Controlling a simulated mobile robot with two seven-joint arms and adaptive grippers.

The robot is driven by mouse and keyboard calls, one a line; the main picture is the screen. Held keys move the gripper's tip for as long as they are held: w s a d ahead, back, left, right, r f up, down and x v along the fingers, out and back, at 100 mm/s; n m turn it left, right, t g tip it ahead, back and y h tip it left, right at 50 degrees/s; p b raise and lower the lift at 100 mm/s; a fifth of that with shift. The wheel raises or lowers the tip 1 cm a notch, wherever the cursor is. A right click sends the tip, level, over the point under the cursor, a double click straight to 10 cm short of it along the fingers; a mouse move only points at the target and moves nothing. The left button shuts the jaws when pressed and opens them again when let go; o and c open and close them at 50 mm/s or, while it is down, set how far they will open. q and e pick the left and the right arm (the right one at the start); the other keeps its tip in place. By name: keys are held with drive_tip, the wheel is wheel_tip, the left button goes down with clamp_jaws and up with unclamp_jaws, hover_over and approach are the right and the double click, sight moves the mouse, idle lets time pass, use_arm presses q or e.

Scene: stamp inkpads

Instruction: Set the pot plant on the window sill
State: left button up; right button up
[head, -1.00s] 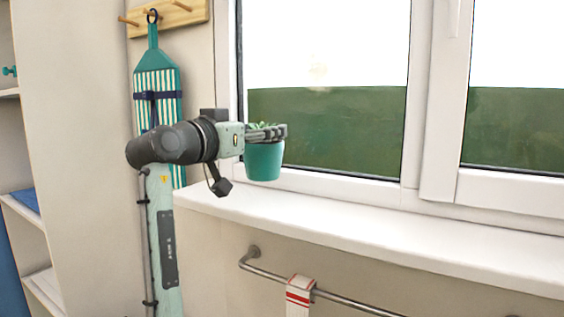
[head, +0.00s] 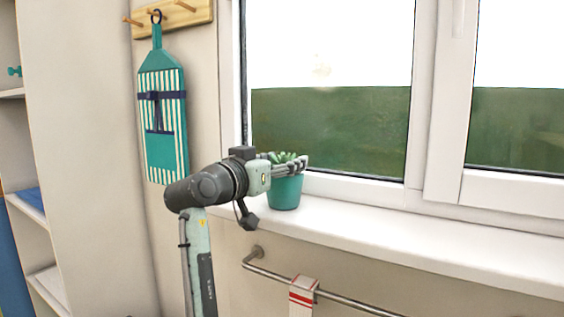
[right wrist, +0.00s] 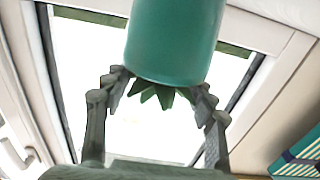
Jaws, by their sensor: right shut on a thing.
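The pot plant is a teal pot (head: 285,193) with a small green succulent (head: 284,157) on top. It is upright at the left end of the white window sill (head: 400,240). Its base is at the level of the sill top; I cannot tell whether it touches. My right gripper (head: 300,164) is shut on the pot near its rim, coming from the left. In the right wrist view the pot (right wrist: 175,40) appears upside down, with the fingers (right wrist: 160,90) on both sides near its rim. My left gripper is not in view.
The window frame (head: 380,190) rises behind the sill. The sill to the right of the pot is clear. A towel rail (head: 340,298) with a striped towel (head: 303,295) is below. A striped apron (head: 163,120) hangs at the left, near shelves (head: 35,205).

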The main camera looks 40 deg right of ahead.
drive_tip(key=o, duration=1.3)
drive_tip(key=shift+o, duration=1.3)
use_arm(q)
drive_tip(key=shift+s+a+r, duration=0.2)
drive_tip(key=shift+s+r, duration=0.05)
use_arm(e)
drive_tip(key=shift+r, duration=0.2)
drive_tip(key=v, duration=0.3)
drive_tip(key=shift+f, duration=0.25)
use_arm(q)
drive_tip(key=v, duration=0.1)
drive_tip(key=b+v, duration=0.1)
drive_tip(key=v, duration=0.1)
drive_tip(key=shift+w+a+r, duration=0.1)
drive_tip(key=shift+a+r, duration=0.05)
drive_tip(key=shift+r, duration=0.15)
use_arm(e)
drive_tip(key=v, duration=0.9)
drive_tip(key=shift+r, duration=0.1)
